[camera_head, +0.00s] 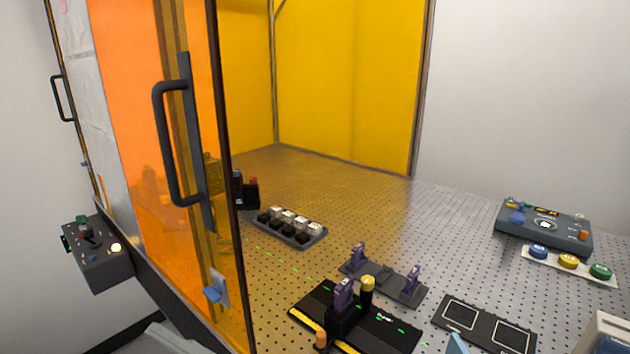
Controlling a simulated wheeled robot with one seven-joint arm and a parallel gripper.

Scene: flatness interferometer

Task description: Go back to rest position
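I cannot make out my gripper in the head view, so its pose and what it may hold do not show. An optical table (440,215) with a grid of holes fills the middle and right. An orange transparent door (140,90) with a black handle (170,145) stands open at the left front of the enclosure. A black plate (385,335) near the front carries a purple-topped mount (343,295) and a yellow-capped post (367,288). Behind it, a grey base (393,285) holds two purple pieces.
A dark rack (290,232) holds several small cubes. A black tray (485,327) has two outlined squares. At right are a control box (543,230) and a strip with blue, yellow and green buttons (568,262). A grey switch box (98,255) is at left. The table's back is clear.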

